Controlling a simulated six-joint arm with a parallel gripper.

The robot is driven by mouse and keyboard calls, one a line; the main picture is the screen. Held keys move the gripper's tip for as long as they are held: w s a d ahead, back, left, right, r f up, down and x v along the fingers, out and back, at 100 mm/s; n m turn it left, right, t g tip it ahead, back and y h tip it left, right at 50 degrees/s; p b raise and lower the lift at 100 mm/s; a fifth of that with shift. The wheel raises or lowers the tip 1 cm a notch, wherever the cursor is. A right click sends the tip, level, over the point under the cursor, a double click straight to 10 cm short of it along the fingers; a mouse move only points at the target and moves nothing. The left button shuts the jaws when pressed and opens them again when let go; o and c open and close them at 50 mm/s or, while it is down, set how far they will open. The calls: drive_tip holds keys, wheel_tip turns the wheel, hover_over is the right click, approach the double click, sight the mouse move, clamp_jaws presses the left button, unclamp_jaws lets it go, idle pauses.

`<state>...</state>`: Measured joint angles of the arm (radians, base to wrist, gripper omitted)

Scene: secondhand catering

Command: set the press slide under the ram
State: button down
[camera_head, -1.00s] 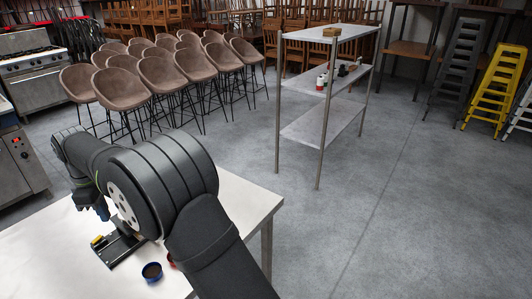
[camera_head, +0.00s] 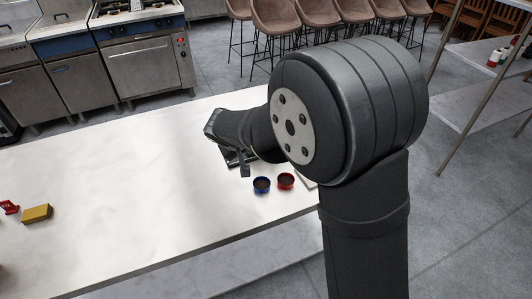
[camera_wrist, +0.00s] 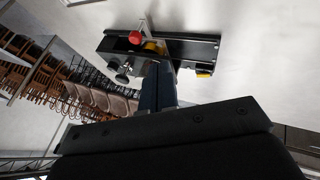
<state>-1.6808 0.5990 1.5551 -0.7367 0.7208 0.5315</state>
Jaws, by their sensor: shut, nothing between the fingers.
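The press (camera_wrist: 185,50) shows in the wrist view as a long black base with a red ball knob (camera_wrist: 135,37), black knobs at its left end and yellow parts at its middle and right. I cannot tell which part is the slide; the ram is not clearly distinguishable. My gripper (camera_wrist: 157,68) is shut and empty, its blue-grey fingers pointing at the press and overlapping its near edge in the picture. Whether they touch it is unclear. In the head view my gripper (camera_head: 245,171) is low over the table, and my arm hides most of the press (camera_head: 233,156).
A yellow block (camera_head: 37,214) and a red item (camera_head: 9,207) lie far left. The table between is clear.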

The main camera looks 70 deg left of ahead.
drive_tip(key=x, duration=0.9)
drive_tip(key=shift+s+d+f, duration=0.1)
drive_tip(key=shift+s+f, duration=0.15)
drive_tip(key=shift+f, duration=0.1)
drive_tip(key=w, duration=0.3)
drive_tip(key=shift+w+a+f, duration=0.1)
drive_tip(key=shift+a+f, duration=0.25)
drive_tip(key=shift+a, duration=0.05)
drive_tip(key=shift+w, duration=0.55)
drive_tip(key=w, duration=0.6)
